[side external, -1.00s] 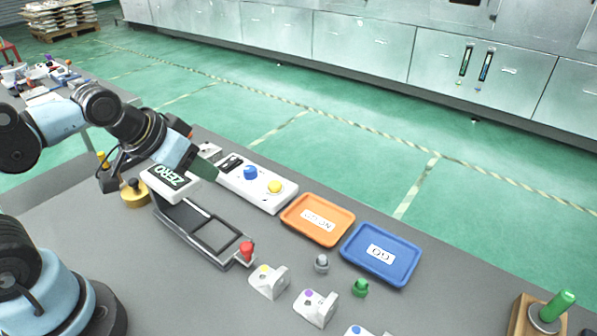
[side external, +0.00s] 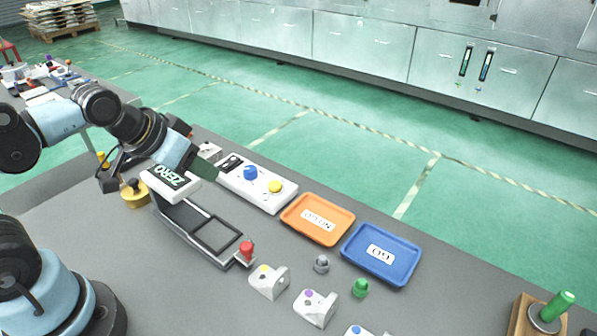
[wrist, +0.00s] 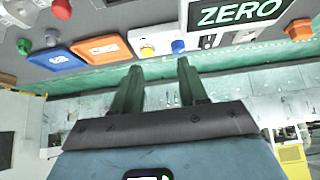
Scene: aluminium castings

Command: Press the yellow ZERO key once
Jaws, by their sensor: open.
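The yellow key (side external: 275,186) is a round button at the right end of a white control panel (side external: 263,198). A blue button (side external: 250,172) sits to its left on the same panel. The yellow key also shows in the wrist view (wrist: 147,51), beyond the fingertips. A dark display reading ZERO (side external: 170,177) stands on a white housing left of the panel. My gripper (side external: 207,169) is above and left of the yellow key, apart from it. In the wrist view my gripper (wrist: 158,70) has its two green fingers spread with nothing between them.
An orange tray (side external: 290,217) and a blue tray (side external: 349,253) lie right of the panel. A dark frame with a red knob (side external: 247,249) is in front. White brackets (side external: 268,284) and small grey and green (side external: 360,288) parts stand nearer. A brass weight (side external: 135,197) is at left.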

